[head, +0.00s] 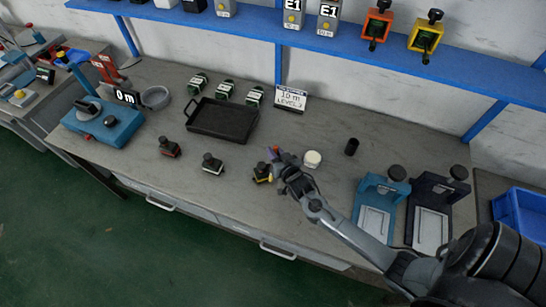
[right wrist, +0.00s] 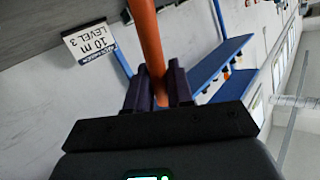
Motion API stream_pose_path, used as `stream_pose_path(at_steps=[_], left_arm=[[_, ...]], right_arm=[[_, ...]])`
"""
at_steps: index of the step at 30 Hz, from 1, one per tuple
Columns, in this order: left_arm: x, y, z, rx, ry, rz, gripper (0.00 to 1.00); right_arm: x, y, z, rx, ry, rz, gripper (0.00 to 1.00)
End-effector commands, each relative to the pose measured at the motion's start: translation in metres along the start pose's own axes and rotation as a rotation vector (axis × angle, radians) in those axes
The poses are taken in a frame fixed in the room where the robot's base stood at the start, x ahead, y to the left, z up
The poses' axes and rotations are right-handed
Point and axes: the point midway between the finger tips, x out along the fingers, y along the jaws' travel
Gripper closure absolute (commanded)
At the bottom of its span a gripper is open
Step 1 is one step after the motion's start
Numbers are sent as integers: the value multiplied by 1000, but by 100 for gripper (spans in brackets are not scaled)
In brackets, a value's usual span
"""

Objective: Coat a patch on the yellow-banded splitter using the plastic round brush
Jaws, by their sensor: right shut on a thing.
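The yellow-banded splitter (head: 262,173), a small dark block with a black knob on top, stands upright on the bench in the head view. My right gripper (head: 276,158) is just beside and above it. In the right wrist view my right gripper (right wrist: 160,92) is shut on an orange rod (right wrist: 149,38), which looks like the brush handle. The bristles cannot be made out, and I cannot tell whether the brush touches the splitter. A white round pot (head: 313,159) stands right of the gripper. My left gripper is not in view.
A red-banded splitter (head: 170,147) and a white-banded one (head: 212,163) stand to the left. A black tray (head: 222,133) lies behind them. A black cup (head: 352,146), a blue press (head: 381,200) and a dark press (head: 436,205) stand to the right. A blue shelf (head: 250,22) runs above.

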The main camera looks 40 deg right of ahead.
Motion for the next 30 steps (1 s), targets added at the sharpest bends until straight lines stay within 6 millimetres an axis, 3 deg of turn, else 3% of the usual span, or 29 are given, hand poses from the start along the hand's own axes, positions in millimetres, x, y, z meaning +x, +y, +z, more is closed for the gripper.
stream_pose_path(at_steps=[11, 30], left_arm=[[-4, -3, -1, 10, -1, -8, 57], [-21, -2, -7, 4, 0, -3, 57]], right_arm=[[4, 4, -2, 1, 1, -1, 100], [-21, -22, 13, 2, 0, -1, 100]])
